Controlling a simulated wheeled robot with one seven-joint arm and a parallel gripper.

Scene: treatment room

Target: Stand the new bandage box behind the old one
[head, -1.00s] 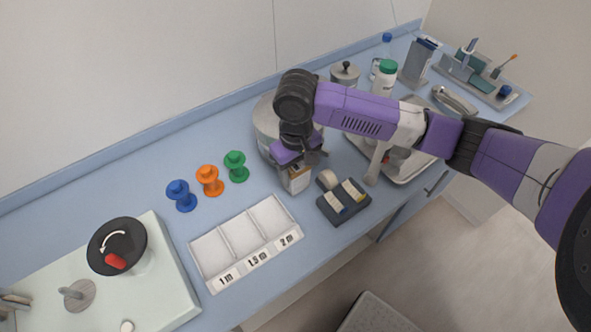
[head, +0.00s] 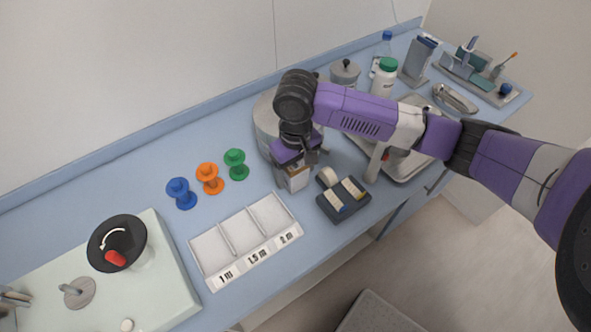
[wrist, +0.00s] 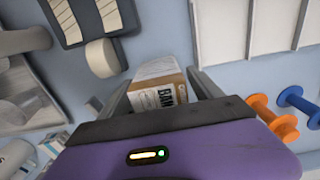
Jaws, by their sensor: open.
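A bandage box (head: 295,179), white and tan with dark lettering, stands on the blue counter below my gripper (head: 297,163). In the wrist view the box (wrist: 158,84) shows a tan cardboard face and the letters "BAN". My gripper (wrist: 162,88) is open, with one finger on each side of the box. I cannot tell whether the fingers touch it. The gripper hides the upper part of the box in the head view. A second bandage box cannot be made out clearly.
A dark holder (head: 343,201) with a white roll is close right of the box. A three-part white tray (head: 246,243) lies front left. A round metal canister (head: 266,127) stands close behind. A metal tray (head: 418,171) is farther right.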

